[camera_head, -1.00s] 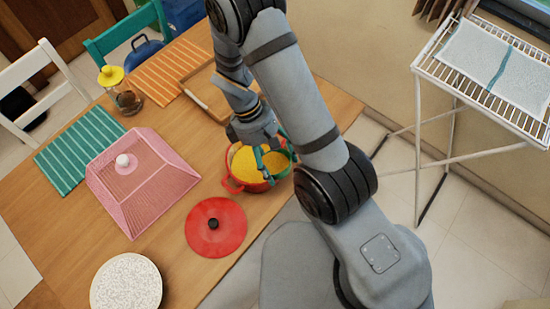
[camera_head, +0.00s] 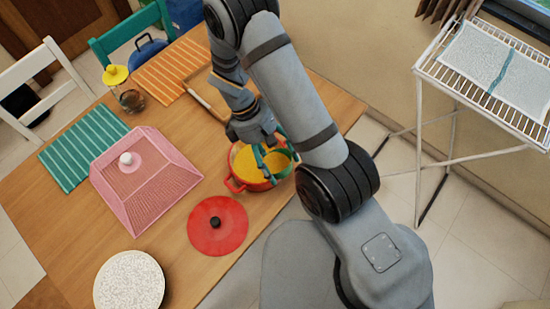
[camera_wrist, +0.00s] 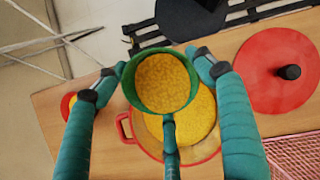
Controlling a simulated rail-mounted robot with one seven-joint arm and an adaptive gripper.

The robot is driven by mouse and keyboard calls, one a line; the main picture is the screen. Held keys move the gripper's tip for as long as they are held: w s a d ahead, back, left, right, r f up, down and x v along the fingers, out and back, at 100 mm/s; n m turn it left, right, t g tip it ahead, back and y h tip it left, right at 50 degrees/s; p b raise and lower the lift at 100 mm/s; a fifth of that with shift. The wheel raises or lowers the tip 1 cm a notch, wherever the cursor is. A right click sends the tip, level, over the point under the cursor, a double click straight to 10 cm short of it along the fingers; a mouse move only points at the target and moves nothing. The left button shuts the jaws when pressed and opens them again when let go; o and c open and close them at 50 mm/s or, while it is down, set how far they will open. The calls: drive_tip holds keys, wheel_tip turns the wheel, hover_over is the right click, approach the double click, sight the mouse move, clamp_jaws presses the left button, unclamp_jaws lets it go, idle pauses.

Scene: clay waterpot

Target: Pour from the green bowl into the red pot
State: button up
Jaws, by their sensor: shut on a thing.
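The green bowl (camera_wrist: 165,82) holds yellow grains and is gripped between the teal fingers of my gripper (camera_wrist: 160,70). In the head view the green bowl (camera_head: 284,156) is at the right side of the red pot (camera_head: 236,184), over its rim. My gripper (camera_head: 268,152) comes down from above there. The red pot (camera_wrist: 124,126) has yellow grains in it and is partly hidden by the bowl and fingers in the wrist view. The bowl's opening faces the wrist camera. I cannot tell how far it is tilted, and no falling grains show.
The red lid (camera_head: 218,232) lies in front of the pot. A pink mesh cover (camera_head: 140,185), a speckled white round piece (camera_head: 128,282) and a yellow-topped jar (camera_head: 125,88) stand to the left. A wooden board (camera_head: 207,97) lies behind. The table's right edge is near the pot.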

drive_tip(key=shift+w+a+g+h+p, duration=0.1)
drive_tip(key=shift+g+h+p, duration=0.25)
drive_tip(key=shift+h, duration=0.25)
drive_tip(key=shift+w+a+g+h+p, duration=0.1)
drive_tip(key=shift+g+h+p, duration=0.25)
drive_tip(key=shift+h, duration=0.25)
idle(0.9)
drive_tip(key=shift+h, duration=0.3)
drive_tip(key=shift+a+g+b, duration=0.1)
drive_tip(key=shift+g+b, duration=0.2)
drive_tip(key=shift+w+a+h+b, duration=0.1)
drive_tip(key=shift+h+b, duration=0.25)
drive_tip(key=shift+h, duration=0.05)
idle(0.7)
drive_tip(key=shift+a+g+h+b, duration=0.1)
drive_tip(key=shift+g+h+b, duration=0.3)
drive_tip(key=shift+b, duration=0.25)
drive_tip(key=shift+w+r+g+b, duration=0.1)
drive_tip(key=shift+g+b, duration=0.2)
drive_tip(key=shift+b, duration=0.1)
